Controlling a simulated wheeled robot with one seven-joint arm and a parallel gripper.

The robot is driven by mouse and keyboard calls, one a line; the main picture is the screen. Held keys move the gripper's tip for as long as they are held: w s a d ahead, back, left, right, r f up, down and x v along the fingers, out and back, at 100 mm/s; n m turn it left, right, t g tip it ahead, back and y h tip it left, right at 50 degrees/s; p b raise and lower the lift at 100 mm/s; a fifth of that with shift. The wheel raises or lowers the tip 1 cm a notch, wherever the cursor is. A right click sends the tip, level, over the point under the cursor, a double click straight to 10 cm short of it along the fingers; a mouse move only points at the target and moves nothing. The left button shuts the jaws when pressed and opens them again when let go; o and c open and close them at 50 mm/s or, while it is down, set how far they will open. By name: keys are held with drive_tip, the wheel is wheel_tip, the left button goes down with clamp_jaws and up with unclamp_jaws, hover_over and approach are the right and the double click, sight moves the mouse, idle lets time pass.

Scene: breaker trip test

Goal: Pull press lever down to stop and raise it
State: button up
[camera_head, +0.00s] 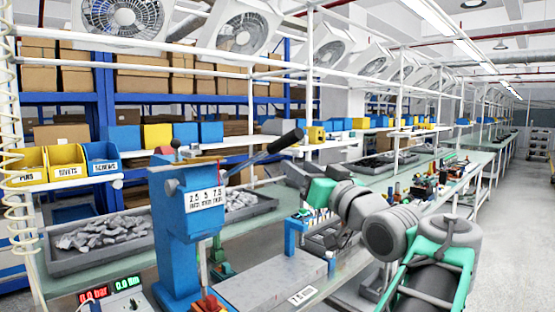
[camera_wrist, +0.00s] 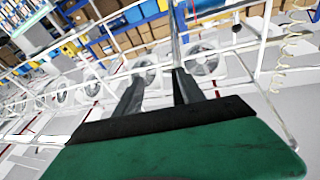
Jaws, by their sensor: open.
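The blue press (camera_head: 187,235) stands at the front left of the bench with a white label on its head. Its press lever (camera_head: 262,157) slants up to the right from the head and ends in a thick black grip. My gripper (camera_head: 293,174) is just below and right of that grip, apart from it as far as I can tell; its fingertips are hard to make out there. In the wrist view my gripper (camera_wrist: 158,82) shows two dark fingers spread apart with nothing between them. The press lever is not recognisable in the wrist view.
A grey tray of metal parts (camera_head: 62,262) lies left of the press, and another tray (camera_head: 262,207) lies behind it. A red and green pressure display (camera_head: 112,290) sits at the front left. A grey metal block (camera_head: 262,285) stands right of the press. Yellow and blue bins (camera_head: 62,163) hang behind.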

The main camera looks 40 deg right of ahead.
sight(290, 145)
drive_tip(key=r, duration=0.1)
drive_tip(key=a+r+t, duration=0.1)
drive_tip(key=a+r+t+y, duration=0.1)
drive_tip(key=r, duration=0.1)
drive_tip(key=shift+s, duration=0.35)
drive_tip(key=p+x, duration=0.2)
drive_tip(key=x, duration=0.5)
drive_tip(key=shift+s+r+p, duration=0.1)
drive_tip(key=shift+r+p, duration=0.1)
drive_tip(key=shift+p, duration=0.2)
drive_tip(key=shift+w, duration=0.4)
clamp_jaws()
